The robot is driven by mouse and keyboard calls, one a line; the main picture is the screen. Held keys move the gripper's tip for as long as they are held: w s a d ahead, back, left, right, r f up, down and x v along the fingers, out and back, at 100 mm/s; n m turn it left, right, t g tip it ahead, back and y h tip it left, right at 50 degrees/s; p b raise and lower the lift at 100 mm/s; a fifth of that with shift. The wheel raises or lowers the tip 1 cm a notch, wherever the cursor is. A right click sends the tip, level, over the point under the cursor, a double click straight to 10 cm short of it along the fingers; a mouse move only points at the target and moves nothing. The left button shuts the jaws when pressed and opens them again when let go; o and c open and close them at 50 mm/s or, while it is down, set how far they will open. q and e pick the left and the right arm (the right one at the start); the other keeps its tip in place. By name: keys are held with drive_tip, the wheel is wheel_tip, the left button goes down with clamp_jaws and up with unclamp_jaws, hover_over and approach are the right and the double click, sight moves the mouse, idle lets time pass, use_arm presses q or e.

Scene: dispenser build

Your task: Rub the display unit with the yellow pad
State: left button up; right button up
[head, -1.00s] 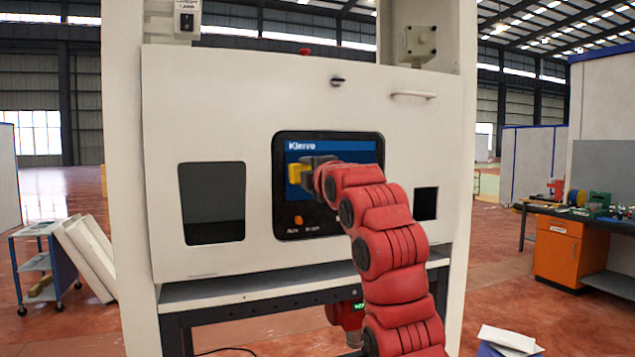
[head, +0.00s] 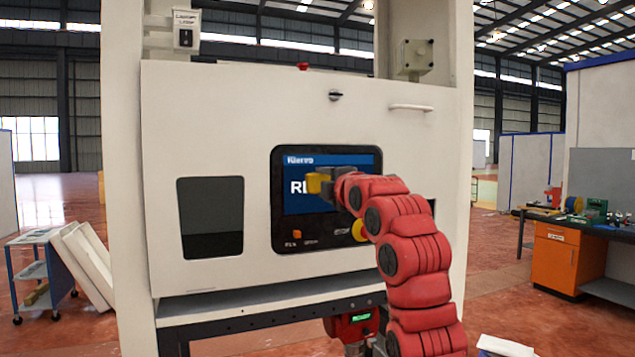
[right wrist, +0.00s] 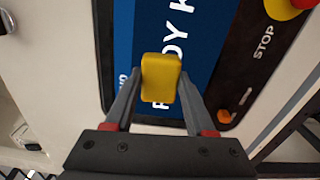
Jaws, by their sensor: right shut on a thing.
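The display unit (head: 335,157) is a black-framed panel with a blue lit screen, set in the front of a white cabinet. My right gripper (head: 327,183) is shut on the yellow pad (head: 317,183), in front of the screen's middle. In the right wrist view, the pad (right wrist: 161,78) sits between the two fingertips (right wrist: 160,92) and covers part of the white lettering on the screen (right wrist: 205,45). I cannot tell whether the pad touches the screen. My right arm hides the unit's right edge. My left gripper is not in view.
Below the screen are an orange button (head: 297,234) and a yellow-ringed knob (head: 359,231) close to my arm. A dark window (head: 210,217) lies left of the unit. A handle (head: 411,107) sticks out at upper right. A ledge (head: 250,300) runs below.

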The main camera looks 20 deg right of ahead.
sight(299, 183)
drive_tip(key=shift+d+p, duration=1.4)
drive_tip(key=shift+d, duration=2.1)
drive_tip(key=shift+a+b, duration=2.4)
drive_tip(key=shift+a, duration=1.6)
drive_tip(key=shift+a+f+b, duration=0.2)
drive_tip(key=shift+a+b, duration=0.35)
drive_tip(key=shift+a, duration=0.05)
drive_tip(key=shift+s+a+r, duration=0.1)
drive_tip(key=shift+a+r, duration=0.05)
drive_tip(key=shift+a, duration=1.1)
